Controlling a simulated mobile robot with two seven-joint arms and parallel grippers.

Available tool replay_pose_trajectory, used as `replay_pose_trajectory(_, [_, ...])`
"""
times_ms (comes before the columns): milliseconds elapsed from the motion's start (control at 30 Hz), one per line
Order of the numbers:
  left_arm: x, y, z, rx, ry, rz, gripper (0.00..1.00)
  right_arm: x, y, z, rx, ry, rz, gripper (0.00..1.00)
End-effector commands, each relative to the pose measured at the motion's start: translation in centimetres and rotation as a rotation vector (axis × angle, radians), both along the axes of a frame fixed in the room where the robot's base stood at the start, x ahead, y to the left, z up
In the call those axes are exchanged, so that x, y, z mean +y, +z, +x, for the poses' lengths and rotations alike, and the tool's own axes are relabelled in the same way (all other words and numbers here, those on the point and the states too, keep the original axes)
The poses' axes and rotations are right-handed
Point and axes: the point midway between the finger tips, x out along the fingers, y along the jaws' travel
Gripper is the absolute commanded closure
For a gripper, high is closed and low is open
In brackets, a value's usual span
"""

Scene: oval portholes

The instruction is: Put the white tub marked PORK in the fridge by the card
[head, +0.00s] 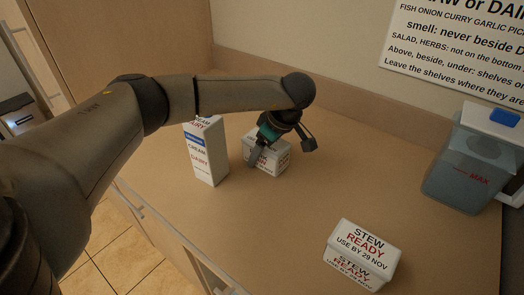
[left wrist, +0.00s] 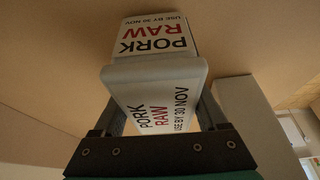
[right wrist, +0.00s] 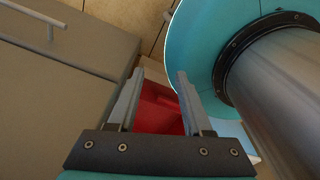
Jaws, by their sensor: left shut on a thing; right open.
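The white PORK tub (left wrist: 155,72), marked RAW and USE BY 30 NOV, fills the middle of the left wrist view, between the fingers. In the head view the same tub (head: 277,160) stands on the counter, partly covered by my left gripper (head: 257,158). My left gripper is shut on the tub. My right gripper (right wrist: 155,90) is open and empty, over a red thing low down, away from the tub. The card (head: 455,50) hangs on the wall at the upper right, its text cut off by the frame edge. I cannot make out the fridge for certain.
A tall white CREAM DAIRY carton (head: 208,158) stands close left of the tub. A white STEW READY tub (head: 358,255) sits at the counter's front right. A clear MAX jug (head: 468,165) with a blue lid part stands at the right. The counter's middle is clear.

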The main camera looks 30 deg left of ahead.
Motion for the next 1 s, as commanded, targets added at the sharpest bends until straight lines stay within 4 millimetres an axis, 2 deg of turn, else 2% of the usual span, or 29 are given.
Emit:
replay_pose_trajectory(33, [0.0, -0.2, 0.0, 0.001, 0.000, 0.000, 0.23, 0.1, -0.1, 0.0, 0.000, 0.000, 0.001, 0.50])
replay_pose_trajectory(233, [0.0, -0.1, 0.0, 0.001, 0.000, 0.000, 0.00, 0.1, -0.1, 0.0, 0.000, 0.000, 0.001, 0.50])
replay_pose_trajectory(567, [0.0, 0.4, 0.0, 0.001, -0.001, 0.000, 0.00, 0.1, 0.3, 0.0, 0.000, 0.000, 0.001, 0.50])
replay_pose_trajectory(667, [-0.5, 1.6, 0.0, -0.002, -0.002, 0.000, 0.00, 0.1, 0.4, 0.0, 0.000, 0.000, 0.001, 0.50])
replay_pose_trajectory(1000, [-3.3, 8.3, -0.4, -0.002, -0.003, 0.000, 0.00, 0.1, 1.2, -0.1, 0.000, 0.001, 0.001, 0.50])
